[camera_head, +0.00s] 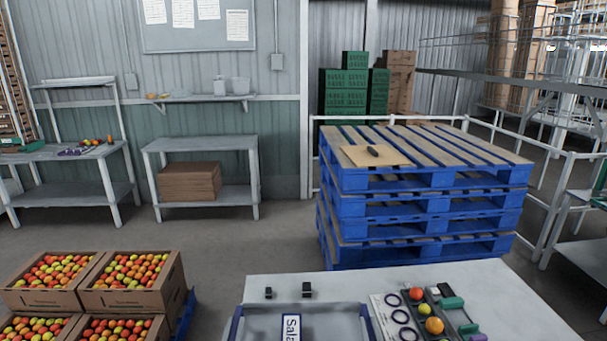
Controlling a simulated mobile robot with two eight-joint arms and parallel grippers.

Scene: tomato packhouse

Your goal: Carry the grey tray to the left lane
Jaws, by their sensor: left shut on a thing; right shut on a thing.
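A grey tray (343,315) is at the bottom edge of the view, over the near side of a white table (480,285). Only its far part shows; the near part is cut off. Dark blue strips run along its left and right sides. A white label (291,328) reading "Sala" stands out on it, partly cut off. I cannot tell whether the tray rests on the table or is held above it. Neither gripper is in view, and no lane can be clearly made out.
Two small black objects (307,289) stand on the table behind the tray. Blue pallets (430,205) are stacked behind the table. Cartons of tomatoes (135,300) stand at left; floor between is clear.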

